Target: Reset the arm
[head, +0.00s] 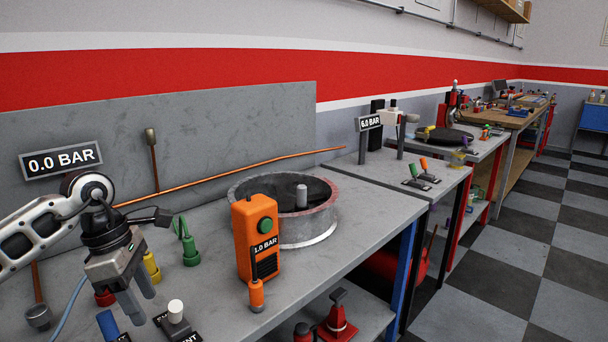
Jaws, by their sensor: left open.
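My left arm comes in from the left edge in the head view. My left gripper (136,301) points down over the near left part of the grey workbench (355,222). Its fingers are apart and I see nothing between them. A blue item and a white-topped knob (176,311) are just below and beside the fingertips. I cannot tell whether the fingertips touch anything. My right gripper is not in view.
An orange handheld unit (257,240) stands right of the gripper, before a round metal tub (310,228). Green (191,250) and yellow (152,268) fittings stand close by the gripper. A thin copper rod (240,172) slants behind. The checkered floor at right is clear.

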